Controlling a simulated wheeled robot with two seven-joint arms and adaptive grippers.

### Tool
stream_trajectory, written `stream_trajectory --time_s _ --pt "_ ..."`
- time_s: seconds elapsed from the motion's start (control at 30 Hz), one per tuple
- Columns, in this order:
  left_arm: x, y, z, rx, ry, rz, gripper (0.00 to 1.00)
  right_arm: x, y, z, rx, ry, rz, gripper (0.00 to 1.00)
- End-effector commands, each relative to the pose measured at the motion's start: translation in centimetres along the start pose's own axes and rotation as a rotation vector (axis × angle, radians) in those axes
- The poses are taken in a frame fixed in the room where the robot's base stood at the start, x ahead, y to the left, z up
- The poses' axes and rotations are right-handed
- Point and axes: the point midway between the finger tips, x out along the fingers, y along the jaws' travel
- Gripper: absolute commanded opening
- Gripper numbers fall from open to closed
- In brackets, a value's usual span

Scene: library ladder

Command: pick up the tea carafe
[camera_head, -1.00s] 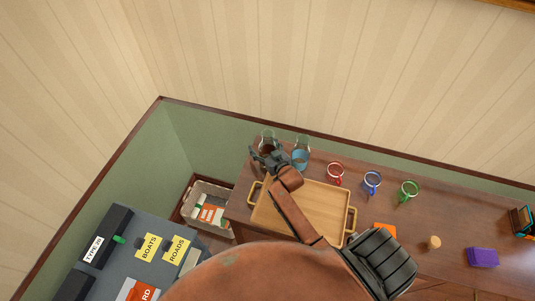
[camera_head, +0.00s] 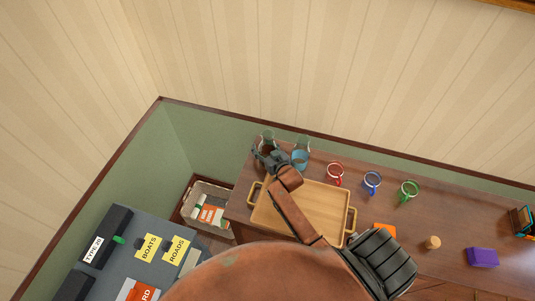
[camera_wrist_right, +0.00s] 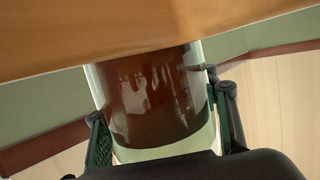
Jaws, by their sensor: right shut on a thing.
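The tea carafe (camera_head: 267,138) is a clear glass vessel at the back left of the brown desk. My right gripper (camera_head: 266,158) is at it and hides much of its body in the head view. In the right wrist view the carafe (camera_wrist_right: 155,100) holds dark brown tea, and the fingers of my right gripper (camera_wrist_right: 160,125) press on it from both sides. The frames do not clearly show whether its base touches the desk. My left gripper is not in view.
A second carafe (camera_head: 300,158) with blue liquid stands close on the right. A wooden tray (camera_head: 325,207) lies in front, under my arm. A bin (camera_head: 206,206) is left of the desk.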

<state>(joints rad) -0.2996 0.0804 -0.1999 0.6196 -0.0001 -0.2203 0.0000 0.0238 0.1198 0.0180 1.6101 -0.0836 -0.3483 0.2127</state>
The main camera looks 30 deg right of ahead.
Motion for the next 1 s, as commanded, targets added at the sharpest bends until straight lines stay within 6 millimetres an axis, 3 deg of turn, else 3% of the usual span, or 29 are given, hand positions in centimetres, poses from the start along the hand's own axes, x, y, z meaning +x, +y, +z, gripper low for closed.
stream_trajectory --time_s 0.33,0.83,1.0 --pt "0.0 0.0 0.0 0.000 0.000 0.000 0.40 0.0 0.0 0.0 0.000 0.000 0.000 0.00" --pt "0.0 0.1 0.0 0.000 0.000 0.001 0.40 0.0 0.0 -0.6 -0.001 0.008 -0.001 0.00" --pt "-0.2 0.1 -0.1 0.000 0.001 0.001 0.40 -0.5 0.0 -2.0 -0.002 0.010 -0.001 0.00"
